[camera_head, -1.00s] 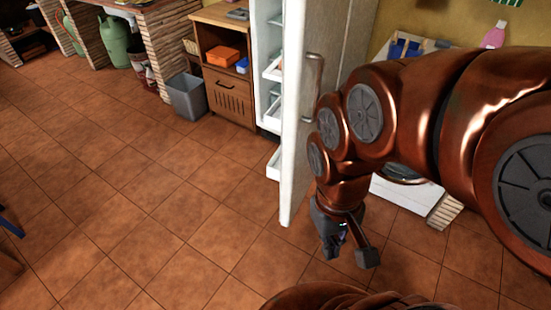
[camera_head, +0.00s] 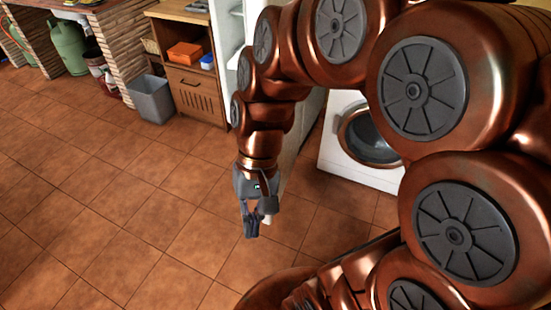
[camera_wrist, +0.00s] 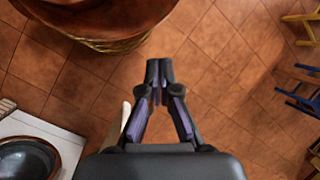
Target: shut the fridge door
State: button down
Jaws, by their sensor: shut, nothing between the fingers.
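The fridge (camera_head: 228,30) stands open at the back, and a strip of its white inside shows left of my arm. Its pale door (camera_head: 302,150) sticks out into the room, and my arm hides most of it, including the handle. A small white piece of it shows by my gripper in the wrist view (camera_wrist: 125,115). My gripper (camera_head: 250,228) points down near the door's free edge, shut and empty; its closed fingertips also show in the wrist view (camera_wrist: 159,65). I cannot tell if it touches the door.
A white washing machine (camera_head: 350,165) stands right of the door. A wooden cabinet (camera_head: 193,92) and a grey bin (camera_head: 151,99) stand left of the fridge. Chairs (camera_wrist: 300,100) show at the right of the wrist view. The tiled floor left of my gripper is clear.

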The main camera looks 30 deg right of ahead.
jog(key=w+d+f+m+t+y+b, duration=0.2)
jog(key=w+d+f+m+y+b, duration=0.3)
jog(key=w, duration=0.4)
jog(key=w+d+f+m+t+y+b, duration=0.35)
jog(key=w+f+m+b, duration=0.3)
jog(key=w, duration=0.35)
jog(key=w+d+f+m+t+b, duration=0.1)
jog(key=d+f+m+t+b, duration=0.3)
jog(key=d, duration=0.5)
jog(key=w+d+f+m+t+h+b, duration=0.1)
jog(key=d+f+m+t+b, duration=0.1)
jog(key=d+f+m+t, duration=0.45)
jog(key=w+d+f+m+t+b, duration=0.1)
jog(key=d+f+m+b, duration=0.3)
jog(key=d, duration=0.9)
jog(key=w+a+f+n+b, duration=0.1)
jog(key=w+a, duration=0.8)
jog(key=w, duration=0.2)
jog(key=shift+f, duration=0.1)
